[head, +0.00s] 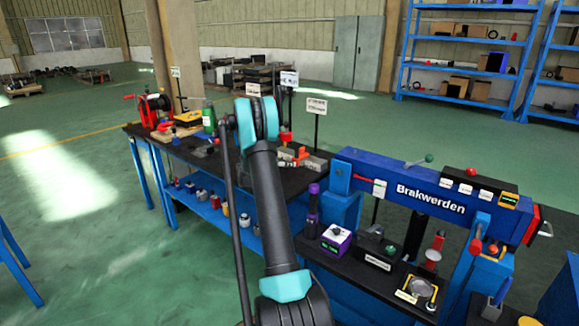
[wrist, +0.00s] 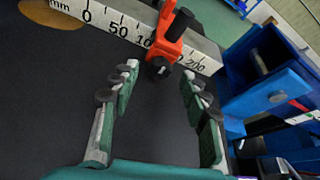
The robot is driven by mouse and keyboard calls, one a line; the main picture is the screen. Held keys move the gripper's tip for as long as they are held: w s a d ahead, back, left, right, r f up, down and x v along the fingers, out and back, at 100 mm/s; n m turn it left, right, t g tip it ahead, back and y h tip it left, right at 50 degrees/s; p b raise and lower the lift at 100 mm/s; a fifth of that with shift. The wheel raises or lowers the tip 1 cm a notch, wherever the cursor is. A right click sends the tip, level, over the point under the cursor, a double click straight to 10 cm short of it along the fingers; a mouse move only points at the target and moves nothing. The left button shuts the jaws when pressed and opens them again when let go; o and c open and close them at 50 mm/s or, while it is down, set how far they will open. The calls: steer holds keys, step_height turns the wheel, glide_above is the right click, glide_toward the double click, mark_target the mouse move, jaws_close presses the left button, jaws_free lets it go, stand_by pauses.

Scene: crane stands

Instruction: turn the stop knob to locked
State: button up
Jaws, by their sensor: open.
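In the wrist view an orange-red stop (wrist: 169,46) sits on a white scale (wrist: 118,24) marked in mm, between the 100 and 200 marks. A round black knob (wrist: 160,68) is on its near face, and a black handle (wrist: 181,22) tilts up from its top. I cannot tell which of these two is the stop knob, and no lock marking is readable. My gripper (wrist: 160,80) is open, its fingers left and right of the knob, with nothing between them. In the head view my arm hides my gripper.
A blue machine (wrist: 268,95) stands close to the right of my gripper. The dark bench surface (wrist: 60,95) is clear on the left, apart from a tan disc (wrist: 50,12). The head view shows the blue Brakwerden unit (head: 380,178) and a purple box (head: 335,240) at right.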

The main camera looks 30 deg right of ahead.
steer(key=shift+x, duration=1.3)
steer(key=shift+c, duration=0.3)
jaws_close()
steer(key=m+t, duration=0.2)
steer(key=m, duration=0.1)
steer(key=shift+s+d+y, duration=0.1)
steer(key=shift+s+y, duration=0.15)
steer(key=shift+y, duration=0.05)
steer(key=m+t, duration=0.2)
steer(key=m, duration=0.1)
steer(key=shift+s+y, duration=0.1)
steer(key=shift+y, duration=0.3)
